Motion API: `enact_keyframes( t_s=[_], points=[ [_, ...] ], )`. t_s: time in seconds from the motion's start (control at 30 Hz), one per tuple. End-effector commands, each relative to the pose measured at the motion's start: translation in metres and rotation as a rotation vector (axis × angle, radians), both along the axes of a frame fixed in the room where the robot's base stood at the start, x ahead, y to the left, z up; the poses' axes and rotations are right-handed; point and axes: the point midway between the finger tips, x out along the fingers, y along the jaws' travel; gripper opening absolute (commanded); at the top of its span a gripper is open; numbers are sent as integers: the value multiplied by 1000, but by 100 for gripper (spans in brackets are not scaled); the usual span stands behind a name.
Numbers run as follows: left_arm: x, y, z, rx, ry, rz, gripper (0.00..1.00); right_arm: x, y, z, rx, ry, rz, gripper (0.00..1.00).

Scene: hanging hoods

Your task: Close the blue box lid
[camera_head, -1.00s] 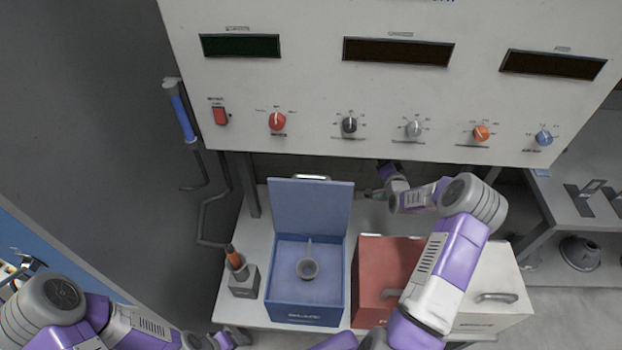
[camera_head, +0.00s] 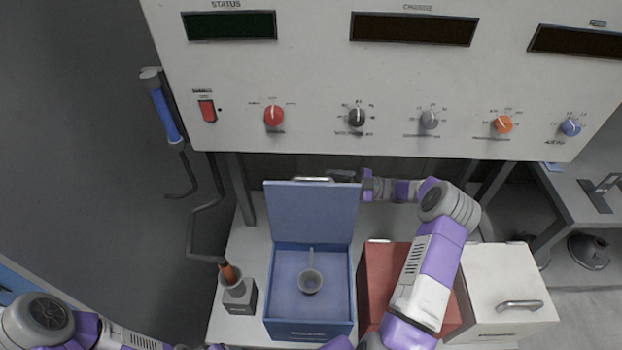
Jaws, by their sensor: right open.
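The blue box (camera_head: 309,329) stands on the white table with its lid (camera_head: 312,212) raised upright at the back. A grey ladle-like cup with a handle (camera_head: 310,282) lies inside the box. My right gripper (camera_head: 342,175) is behind the raised lid, near its top right edge and the metal handle (camera_head: 313,180). It is small and partly hidden there; I cannot tell whether it touches the lid. My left gripper (camera_head: 214,347) is only just in view at the bottom edge, left of the box, and its fingers are not clear.
A red box (camera_head: 378,277) and a white box (camera_head: 507,286) stand right of the blue box, with my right arm above the red one. A grey holder with an orange-handled tool (camera_head: 239,297) stands to the left. A control panel (camera_head: 330,80) hangs above the table's back.

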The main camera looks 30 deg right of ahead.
Motion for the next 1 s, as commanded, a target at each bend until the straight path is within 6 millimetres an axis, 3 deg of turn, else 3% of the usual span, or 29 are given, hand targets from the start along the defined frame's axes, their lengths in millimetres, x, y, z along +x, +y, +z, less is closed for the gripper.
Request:
enact_keyframes(
  t_s=[0.33, 0.73, 1.0],
  points=[
    [0, 0, 4, 0, 0, 0, 70, 19, 46, 19, 1, 0, -1, 44],
    [0, 0, 4, 0, 0, 0, 70, 22, 55, 21, 0, 1, -3, 44],
    [0, 0, 4, 0, 0, 0, 70, 22, 55, 21, 0, 1, -3, 5]
  ],
)
